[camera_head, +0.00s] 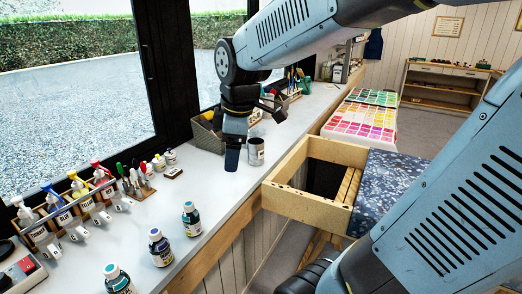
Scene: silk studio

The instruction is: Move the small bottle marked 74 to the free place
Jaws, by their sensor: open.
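My gripper (254,134) is open above the far part of the worktop, beyond and to the right of these bottles. I cannot tell which spot is the free place.
A wooden rack of pump bottles (66,216) stands along the window side. An open wooden frame (300,202) adjoins the worktop's right edge. Worktop around the three bottles is clear.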

